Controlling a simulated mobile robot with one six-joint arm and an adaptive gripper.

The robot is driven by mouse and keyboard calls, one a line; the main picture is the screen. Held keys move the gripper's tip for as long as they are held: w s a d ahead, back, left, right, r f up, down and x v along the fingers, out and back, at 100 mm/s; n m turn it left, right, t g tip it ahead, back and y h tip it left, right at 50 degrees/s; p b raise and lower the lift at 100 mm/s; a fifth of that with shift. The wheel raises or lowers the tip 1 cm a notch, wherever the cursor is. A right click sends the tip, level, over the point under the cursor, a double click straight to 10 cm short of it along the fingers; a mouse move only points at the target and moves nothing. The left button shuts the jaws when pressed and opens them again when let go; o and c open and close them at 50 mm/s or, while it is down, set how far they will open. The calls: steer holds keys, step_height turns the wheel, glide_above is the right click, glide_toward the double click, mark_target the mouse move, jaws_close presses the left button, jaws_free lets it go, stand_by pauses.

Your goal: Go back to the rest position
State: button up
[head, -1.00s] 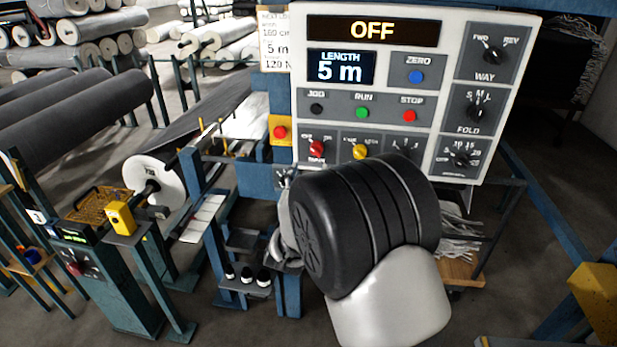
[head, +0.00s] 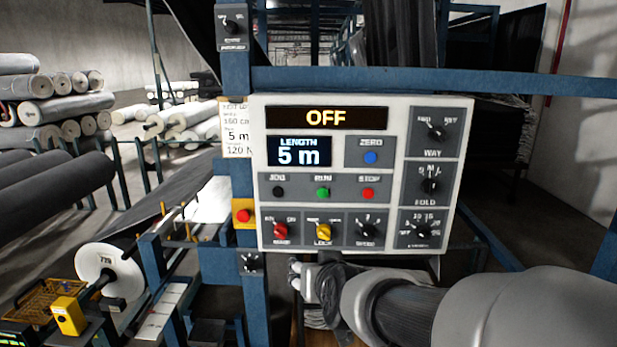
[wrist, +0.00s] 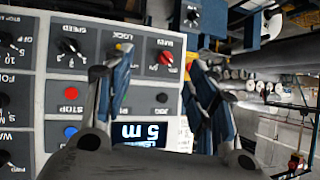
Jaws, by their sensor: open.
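My gripper (wrist: 158,58) is open and empty in the wrist view, its two blue-padded fingers apart in front of the control panel (wrist: 175,110), which appears upside down. I cannot tell whether the fingers touch the panel. In the head view, my arm comes in from the lower right and ends just below the panel (head: 350,245); its fingers are not clear there. The panel's top display (head: 325,118) reads OFF, and the length display (head: 299,152) reads 5 m.
A blue frame post (head: 236,70) and crossbar (head: 400,82) surround the panel. A red button on a yellow box (head: 243,216) sits left of it. A white-flanged roll (head: 95,275) stands at lower left. Grey rolls (head: 60,190) lie further left.

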steer(key=s+d+f+g+h, duration=0.1)
steer(key=s+d, duration=0.3)
steer(key=s, duration=0.5)
steer(key=s+d+f+g+h, duration=0.1)
steer(key=s+d, duration=0.4)
steer(key=s, duration=0.5)
steer(key=s+d+f+m+g, duration=0.1)
steer(key=s+d+g, duration=0.3)
steer(key=s, duration=0.6)
steer(key=shift+d+f+g+h, duration=0.15)
steer(key=shift+f+g+h, duration=0.2)
steer(key=shift+f, duration=0.5)
steer(key=shift+s, duration=0.1)
